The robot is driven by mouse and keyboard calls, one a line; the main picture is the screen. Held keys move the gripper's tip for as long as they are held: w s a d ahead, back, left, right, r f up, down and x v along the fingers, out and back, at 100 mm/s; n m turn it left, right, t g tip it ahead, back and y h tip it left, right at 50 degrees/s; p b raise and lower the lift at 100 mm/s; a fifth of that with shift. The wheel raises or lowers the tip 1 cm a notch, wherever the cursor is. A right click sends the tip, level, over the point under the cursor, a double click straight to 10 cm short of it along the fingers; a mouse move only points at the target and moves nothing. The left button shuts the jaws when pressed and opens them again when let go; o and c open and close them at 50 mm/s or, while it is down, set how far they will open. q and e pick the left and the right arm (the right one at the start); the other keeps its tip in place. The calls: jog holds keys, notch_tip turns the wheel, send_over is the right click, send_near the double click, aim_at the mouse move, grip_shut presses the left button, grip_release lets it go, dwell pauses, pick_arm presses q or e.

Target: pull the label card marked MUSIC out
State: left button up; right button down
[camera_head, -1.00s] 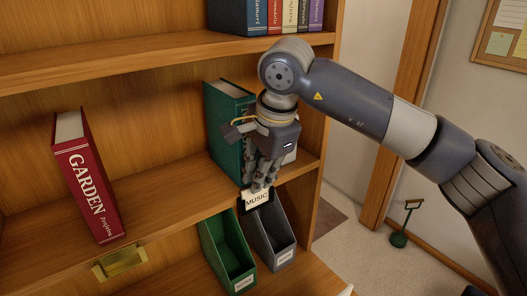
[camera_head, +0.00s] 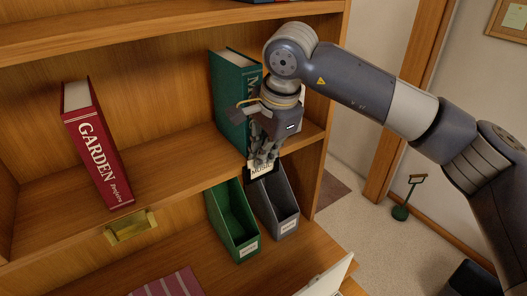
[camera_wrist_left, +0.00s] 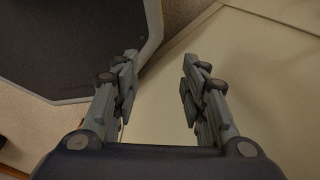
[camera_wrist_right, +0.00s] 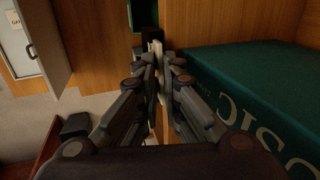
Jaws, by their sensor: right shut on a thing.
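The white MUSIC label card (camera_head: 262,169) is at the front edge of the middle shelf, below the green book. Its lettering is partly covered by my fingers, and dark material shows around it. My right gripper (camera_head: 263,158) is shut on the card from above. In the right wrist view my right gripper's fingers (camera_wrist_right: 165,62) are close together, with a thin pale edge, probably the card, at their tips. I cannot tell how much of the card is still in its holder. My left gripper (camera_wrist_left: 160,62) is open and empty in the left wrist view.
The green book (camera_head: 230,95) stands right behind my right gripper. A red GARDEN book (camera_head: 97,145) leans at left. An empty-looking brass label holder (camera_head: 130,227) is on the shelf edge. Green (camera_head: 232,222) and grey (camera_head: 275,205) file holders stand below. The shelf between the books is clear.

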jog(key=shift+r, duration=0.45)
pick_arm(q)
jog(key=shift+w+r+p, duration=0.15)
jog(key=shift+r+p, duration=0.4)
jog(key=shift+r, duration=0.05)
jog(key=shift+w+r+p, duration=0.15)
jog(key=shift+r+p, duration=0.35)
jog(key=shift+r, duration=0.05)
pick_arm(e)
jog(key=shift+r, duration=1.65)
pick_arm(q)
jog(key=shift+r, duration=0.15)
pick_arm(e)
jog(key=shift+w+a+r, duration=0.1)
jog(key=shift+a+r, duration=0.05)
jog(key=shift+r, duration=0.15)
pick_arm(q)
jog(key=shift+r+p, duration=0.1)
jog(key=shift+p, duration=0.2)
pick_arm(e)
jog(key=shift+r, duration=0.15)
pick_arm(q)
jog(key=shift+r+p, duration=2.65)
pick_arm(e)
notch_tip(320, 180, up, 9)
